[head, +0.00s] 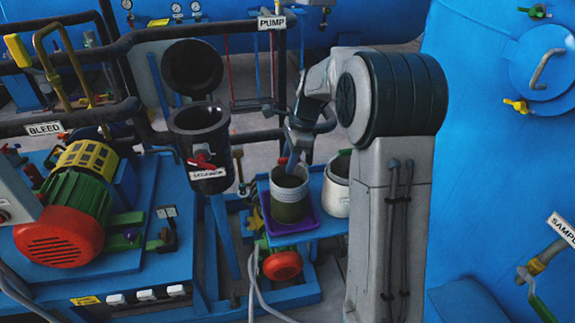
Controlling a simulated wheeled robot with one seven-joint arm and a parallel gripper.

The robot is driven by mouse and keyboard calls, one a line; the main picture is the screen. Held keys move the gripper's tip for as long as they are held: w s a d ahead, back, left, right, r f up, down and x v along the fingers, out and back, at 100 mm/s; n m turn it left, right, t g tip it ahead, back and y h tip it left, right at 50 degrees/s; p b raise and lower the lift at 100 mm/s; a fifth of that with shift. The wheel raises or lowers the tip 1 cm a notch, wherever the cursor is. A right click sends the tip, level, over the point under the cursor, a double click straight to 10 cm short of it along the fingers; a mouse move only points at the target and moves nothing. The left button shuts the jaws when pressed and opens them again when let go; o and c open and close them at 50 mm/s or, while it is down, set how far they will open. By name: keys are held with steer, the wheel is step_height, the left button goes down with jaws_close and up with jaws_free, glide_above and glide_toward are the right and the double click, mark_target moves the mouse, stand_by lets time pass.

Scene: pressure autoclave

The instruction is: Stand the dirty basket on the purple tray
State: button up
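A purple tray (309,227) lies on a small blue stand in the middle of the picture. A basket with a pale rim and a murky green-brown body (290,210) stands upright on it, as far as I can see. My gripper (289,166) reaches down to the basket's top from above. Its fingertips are small and dark here, so I cannot tell whether they grip the basket or are apart from it. The strainer housing (202,150), labelled and with a red valve handle, stands to the left with its round lid (192,67) swung up.
A white pot (337,193) stands close to the right of the tray on the same blue stand. A red-and-green motor (65,225) is at the left. Pipes run behind. A red round part (283,265) sits below the stand. A large blue tank (480,130) fills the right.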

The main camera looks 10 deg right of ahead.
steer(key=v, duration=0.9)
steer(key=shift+r, duration=0.15)
steer(key=shift+s+r, duration=0.1)
steer(key=shift+r, duration=0.1)
steer(key=s+a+f+n+t+h, duration=0.1)
steer(key=s+f+n, duration=0.1)
steer(key=s+n, duration=0.7)
steer(key=s+a+f+n+t+h, duration=0.1)
steer(key=s+n, duration=0.8)
steer(key=s, duration=1)
steer(key=shift+a+f+t+h, duration=0.25)
steer(key=shift+f+t+h, duration=0.35)
steer(key=shift+f, duration=0.35)
